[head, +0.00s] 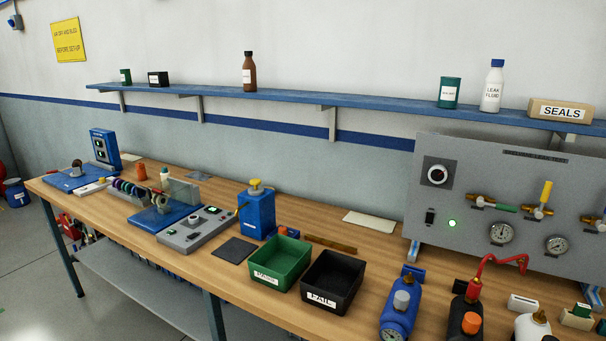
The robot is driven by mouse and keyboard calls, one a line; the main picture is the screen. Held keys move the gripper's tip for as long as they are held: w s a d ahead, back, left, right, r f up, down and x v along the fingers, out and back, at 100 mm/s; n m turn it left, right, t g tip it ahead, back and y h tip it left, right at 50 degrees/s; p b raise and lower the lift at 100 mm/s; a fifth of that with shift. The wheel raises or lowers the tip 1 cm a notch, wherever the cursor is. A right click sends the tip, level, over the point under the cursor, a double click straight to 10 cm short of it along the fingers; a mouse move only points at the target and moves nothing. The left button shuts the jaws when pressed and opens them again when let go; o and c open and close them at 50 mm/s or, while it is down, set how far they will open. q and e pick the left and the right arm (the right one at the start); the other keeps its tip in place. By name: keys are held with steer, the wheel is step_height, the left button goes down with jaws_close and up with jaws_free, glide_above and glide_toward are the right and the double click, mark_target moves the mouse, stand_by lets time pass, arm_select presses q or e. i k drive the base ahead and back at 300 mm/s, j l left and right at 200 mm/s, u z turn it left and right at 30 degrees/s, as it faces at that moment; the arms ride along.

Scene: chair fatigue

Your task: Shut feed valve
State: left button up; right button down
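A grey panel (468,238) stands on the bench at the right. It carries a brass valve with a green lever (503,208) lying roughly along its pipe. To its right is a brass valve with a yellow lever (546,192) standing upright, across its pipe. Another brass fitting (600,222) is cut by the right edge. I cannot read which one is the feed valve. Below are two round gauges, left (501,234) and right (557,245). A green lamp (452,223) is lit beside a black switch (430,217). Neither gripper is in view.
A blue bottle (396,318), a dark bottle with a red hose (462,316) and a white bottle (530,328) stand before the panel. Green (283,280) and black (325,298) bins sit left of them. A shelf (290,98) runs above the wooden bench (225,287).

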mark_target(499, 207)
steer(key=z, duration=1.15)
